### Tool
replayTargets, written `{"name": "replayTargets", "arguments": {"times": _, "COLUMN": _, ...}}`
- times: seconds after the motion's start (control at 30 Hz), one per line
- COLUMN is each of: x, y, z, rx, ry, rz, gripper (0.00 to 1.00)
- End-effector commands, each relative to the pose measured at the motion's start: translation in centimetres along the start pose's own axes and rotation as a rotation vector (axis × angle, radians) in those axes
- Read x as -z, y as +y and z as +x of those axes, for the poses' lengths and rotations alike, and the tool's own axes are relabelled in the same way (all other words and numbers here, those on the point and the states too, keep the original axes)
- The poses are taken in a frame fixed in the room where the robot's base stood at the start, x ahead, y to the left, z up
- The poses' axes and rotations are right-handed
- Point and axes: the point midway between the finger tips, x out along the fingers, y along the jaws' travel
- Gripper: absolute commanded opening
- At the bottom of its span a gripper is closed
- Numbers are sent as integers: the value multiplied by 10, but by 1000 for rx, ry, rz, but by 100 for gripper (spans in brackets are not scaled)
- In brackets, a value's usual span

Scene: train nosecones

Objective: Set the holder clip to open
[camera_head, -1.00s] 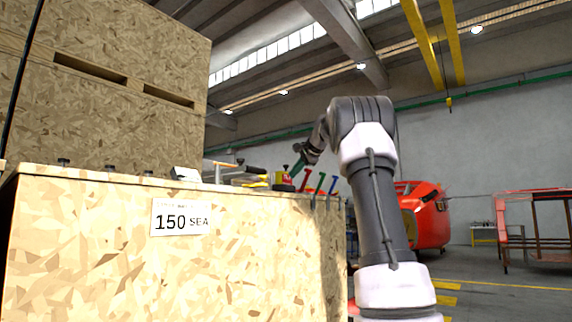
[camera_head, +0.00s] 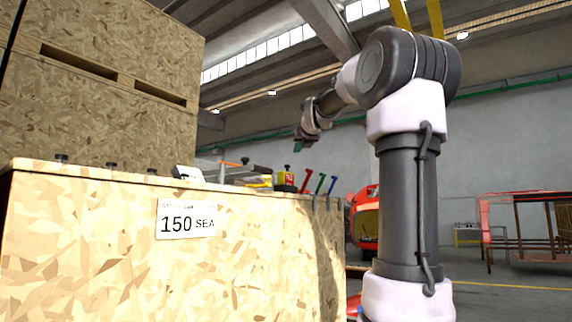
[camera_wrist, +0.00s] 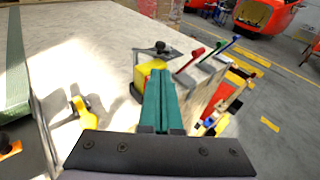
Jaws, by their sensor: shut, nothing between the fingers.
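In the wrist view the red (camera_wrist: 190,59) and blue (camera_wrist: 219,47) handles sit on grey metal brackets along the edge. I cannot tell which part is the holder clip or its setting. My gripper (camera_head: 300,144) is above the crate top, a little left of the handles. In the wrist view its teal fingers (camera_wrist: 161,78) are together and empty, overlapping a yellow block.
The yellow and red block (camera_head: 284,181) stands left of the handles. A yellow clamp-like tool (camera_wrist: 82,112) lies on the crate top (camera_wrist: 85,45), whose middle is largely clear. Taller crates (camera_head: 95,85) rise behind at left.

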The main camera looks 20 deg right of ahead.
Motion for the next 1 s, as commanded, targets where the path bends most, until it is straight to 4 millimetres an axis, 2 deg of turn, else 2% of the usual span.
{"name": "replayTargets", "arguments": {"times": 0.13, "x": 0, "y": -1, "z": 3, "rx": 0, "ry": -8, "rz": 40, "gripper": 0}}
{"name": "replayTargets", "arguments": {"times": 0.27, "x": 0, "y": 0, "z": 18, "rx": -1, "ry": -6, "rz": 39, "gripper": 0}}
{"name": "replayTargets", "arguments": {"times": 0.8, "x": 0, "y": -2, "z": 107, "rx": 5, "ry": -6, "rz": 36, "gripper": 0}}
{"name": "replayTargets", "arguments": {"times": 1.0, "x": -2, "y": -2, "z": 131, "rx": 3, "ry": -8, "rz": 36, "gripper": 0}}
